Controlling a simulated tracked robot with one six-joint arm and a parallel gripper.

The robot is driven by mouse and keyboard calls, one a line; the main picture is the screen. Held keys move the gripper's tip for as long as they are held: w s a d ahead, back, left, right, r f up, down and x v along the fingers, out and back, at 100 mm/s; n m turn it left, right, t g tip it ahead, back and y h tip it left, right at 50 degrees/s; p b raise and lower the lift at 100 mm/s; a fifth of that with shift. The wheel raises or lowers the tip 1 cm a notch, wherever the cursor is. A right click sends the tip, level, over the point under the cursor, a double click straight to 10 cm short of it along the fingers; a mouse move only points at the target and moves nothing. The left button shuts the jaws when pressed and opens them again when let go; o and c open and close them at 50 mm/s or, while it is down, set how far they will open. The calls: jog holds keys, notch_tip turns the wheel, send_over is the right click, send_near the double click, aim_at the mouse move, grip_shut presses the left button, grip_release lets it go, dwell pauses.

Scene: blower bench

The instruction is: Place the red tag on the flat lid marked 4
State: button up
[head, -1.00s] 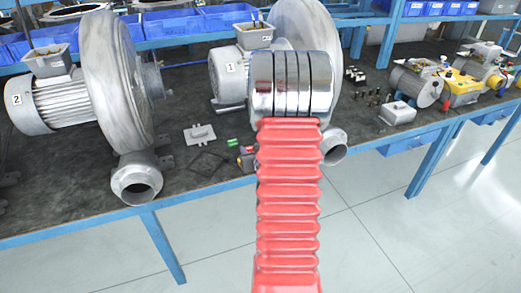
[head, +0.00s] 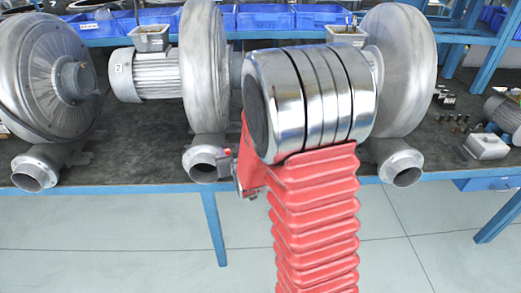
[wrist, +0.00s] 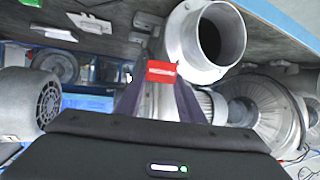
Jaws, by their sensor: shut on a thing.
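The red tag (wrist: 161,71) is held between the dark fingertips of my gripper (wrist: 160,80) in the wrist view, with faint pale marking on its face. In the head view my gripper (head: 243,178) shows only in part, at the left of my red arm sleeve, in front of the bench near a blower's round outlet. A flat grey plate with a raised middle (wrist: 90,22) lies on the bench in the wrist view. I cannot read a number on it, and no 4 is legible in either view now.
Several grey blowers stand on the bench; one motor is marked 2 (head: 118,69). A round outlet (wrist: 212,38) is close beside the tag in the wrist view. Blue bins (head: 265,18) line the back shelf. Open floor lies before the bench.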

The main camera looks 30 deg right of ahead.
jog(key=a+r+n+y, duration=0.1)
jog(key=a, duration=0.7)
jog(key=w+a+r+n+y, duration=0.1)
jog(key=a+y, duration=0.1)
jog(key=a, duration=0.6)
jog(key=shift+w+a+r+n+t, duration=0.25)
jog(key=shift+a+r+n+t, duration=0.05)
jog(key=shift+a+r+n, duration=0.1)
